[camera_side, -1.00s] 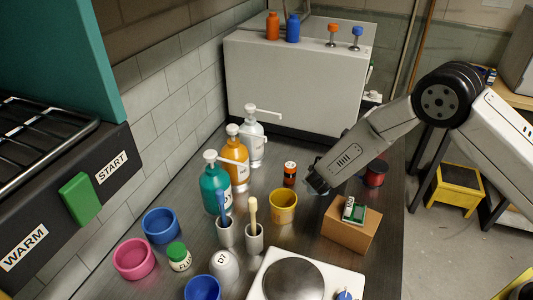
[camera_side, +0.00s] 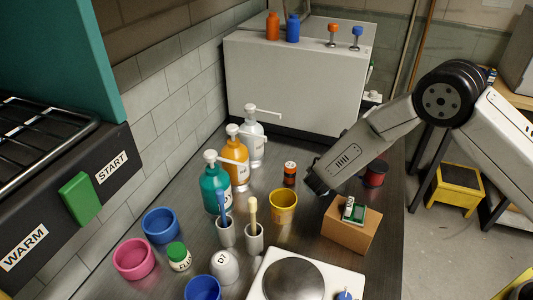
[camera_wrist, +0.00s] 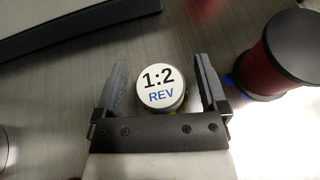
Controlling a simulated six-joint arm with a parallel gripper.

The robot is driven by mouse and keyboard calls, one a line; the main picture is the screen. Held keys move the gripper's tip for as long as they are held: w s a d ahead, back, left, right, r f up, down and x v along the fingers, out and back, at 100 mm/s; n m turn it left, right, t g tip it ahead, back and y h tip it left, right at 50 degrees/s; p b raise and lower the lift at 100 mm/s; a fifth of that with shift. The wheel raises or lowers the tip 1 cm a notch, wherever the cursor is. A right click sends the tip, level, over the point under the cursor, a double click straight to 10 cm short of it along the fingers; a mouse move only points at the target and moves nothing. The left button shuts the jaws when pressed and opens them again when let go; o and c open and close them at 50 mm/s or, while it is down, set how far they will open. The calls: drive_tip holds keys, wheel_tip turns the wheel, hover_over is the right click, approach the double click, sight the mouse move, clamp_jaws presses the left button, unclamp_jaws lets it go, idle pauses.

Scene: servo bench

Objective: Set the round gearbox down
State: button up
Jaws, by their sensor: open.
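The round gearbox (camera_wrist: 160,86) shows in the wrist view as a short round piece with a white top marked "1:2 REV". It lies between the two fingers of my gripper (camera_wrist: 163,82), which are open, with a narrow gap on each side of it. A bit of its brassy side shows below the white top. In the side view my gripper (camera_side: 316,184) points down low over the bench (camera_side: 300,238), behind the cardboard box. I cannot make out the gearbox there; the gripper seems to hide it.
A red spool with dark ends (camera_wrist: 290,55) stands close to the right finger. In the side view, a black and orange cylinder (camera_side: 290,173), a yellow cup (camera_side: 284,207) and a cardboard box (camera_side: 348,236) stand around my gripper. Pump bottles (camera_side: 215,185) line the left.

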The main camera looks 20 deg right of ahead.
drive_tip(key=v, duration=1.1)
drive_tip(key=shift+f, duration=0.1)
